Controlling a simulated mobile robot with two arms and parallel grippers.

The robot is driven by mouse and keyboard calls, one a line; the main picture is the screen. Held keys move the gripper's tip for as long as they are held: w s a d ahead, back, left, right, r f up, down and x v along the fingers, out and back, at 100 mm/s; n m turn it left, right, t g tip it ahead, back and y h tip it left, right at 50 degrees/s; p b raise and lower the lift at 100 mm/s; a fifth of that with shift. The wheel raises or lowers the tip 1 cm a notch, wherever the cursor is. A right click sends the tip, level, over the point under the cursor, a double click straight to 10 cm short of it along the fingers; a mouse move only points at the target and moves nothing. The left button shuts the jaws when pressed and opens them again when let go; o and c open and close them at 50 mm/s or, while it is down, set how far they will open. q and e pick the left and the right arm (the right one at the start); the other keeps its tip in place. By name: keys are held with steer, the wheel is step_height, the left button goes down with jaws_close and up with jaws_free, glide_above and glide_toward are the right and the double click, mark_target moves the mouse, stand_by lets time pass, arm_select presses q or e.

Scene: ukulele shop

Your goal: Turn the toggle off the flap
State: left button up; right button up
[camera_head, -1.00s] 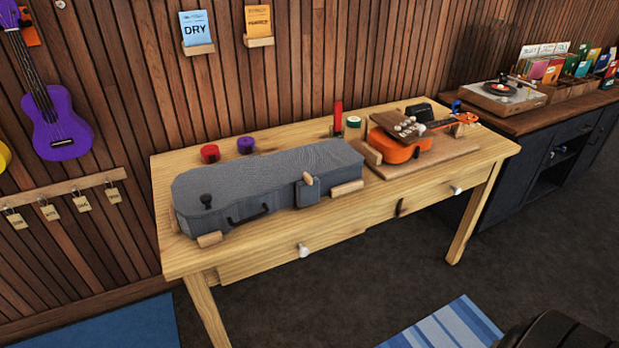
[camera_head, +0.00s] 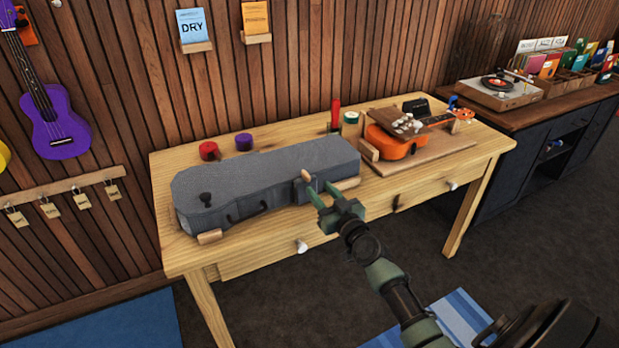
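A grey ukulele case (camera_head: 265,180) lies closed on the wooden workbench. Its small wooden toggle (camera_head: 306,176) sits at the top of a grey flap on the case's front side, near its right end. My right gripper (camera_head: 318,187) reaches up from the lower right to the front of the flap. Its two green fingers are spread apart, with the tips close to the toggle and partly covering the flap. I cannot tell whether they touch it. Nothing shows held between them. My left gripper is not in view.
The workbench (camera_head: 375,203) also holds red (camera_head: 208,151) and purple (camera_head: 243,142) round items behind the case. An orange ukulele (camera_head: 395,148) lies on a board to the right. Wooden blocks stand along the case. The floor in front is open.

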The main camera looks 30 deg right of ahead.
mark_target(309, 178)
steer(key=w, duration=0.5)
steer(key=w+b, duration=0.1)
steer(key=w, duration=0.1)
steer(key=shift+w+d+f, duration=0.1)
steer(key=shift+w+d, duration=0.05)
steer(key=shift+d, duration=0.2)
jaws_close()
